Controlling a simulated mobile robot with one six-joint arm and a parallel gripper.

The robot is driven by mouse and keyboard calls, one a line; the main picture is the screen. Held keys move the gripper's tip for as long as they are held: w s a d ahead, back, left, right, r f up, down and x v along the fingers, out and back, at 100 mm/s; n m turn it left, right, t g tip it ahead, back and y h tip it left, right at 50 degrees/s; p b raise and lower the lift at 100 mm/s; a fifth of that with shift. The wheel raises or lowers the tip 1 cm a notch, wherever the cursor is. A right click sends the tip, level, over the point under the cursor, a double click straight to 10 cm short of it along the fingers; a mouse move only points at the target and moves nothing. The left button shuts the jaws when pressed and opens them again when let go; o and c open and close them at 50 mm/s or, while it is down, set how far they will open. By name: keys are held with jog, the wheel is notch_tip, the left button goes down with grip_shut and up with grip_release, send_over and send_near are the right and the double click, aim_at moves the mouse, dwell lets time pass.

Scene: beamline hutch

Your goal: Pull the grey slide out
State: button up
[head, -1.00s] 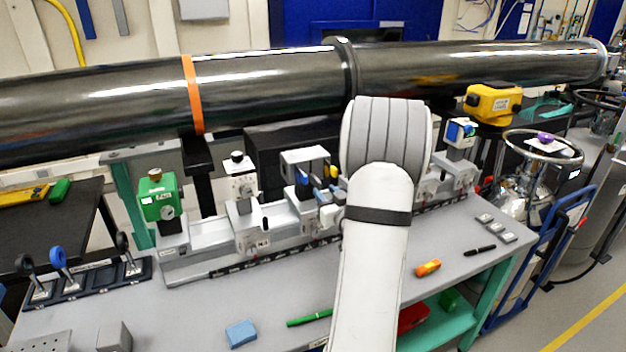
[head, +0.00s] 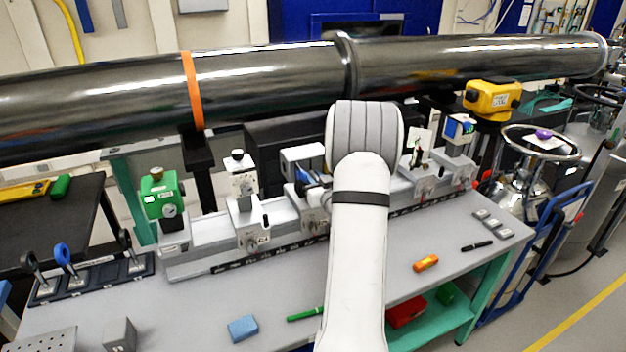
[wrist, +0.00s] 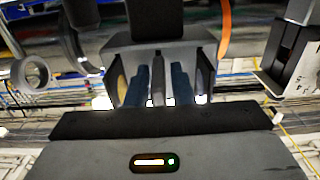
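The wrist view shows a grey holder (wrist: 160,45) ahead of my gripper (wrist: 158,100), with several narrow upright pieces in its mouth. A grey upright piece (wrist: 157,78), which looks like the grey slide, is in the middle. Blue pieces stand on both sides of it, and a beige one (wrist: 122,80) is at the left. My fingers are hard to separate from these dark and blue pieces, and I see no clear contact. In the head view my wrist hides the gripper; a blue part (head: 318,180) shows just left of it.
A rail bench (head: 200,262) with several instruments runs under a long dark pipe (head: 270,80). A green device (head: 160,190) stands on its left end, a blue and white one (head: 460,127) on its right. A blue block (head: 242,328), green pen (head: 305,314) and orange block (head: 426,263) lie in front.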

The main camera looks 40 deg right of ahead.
grip_shut()
jog(key=shift+s+f+b, duration=0.1)
jog(key=shift+s+b, duration=0.25)
jog(key=shift+s, duration=0.05)
jog(key=shift+b+v, duration=0.85)
jog(key=shift+v, duration=1.05)
jog(key=shift+a, duration=0.15)
jog(key=shift+o, duration=1.1)
grip_release()
jog(key=shift+s, duration=0.15)
jog(key=shift+o, duration=0.4)
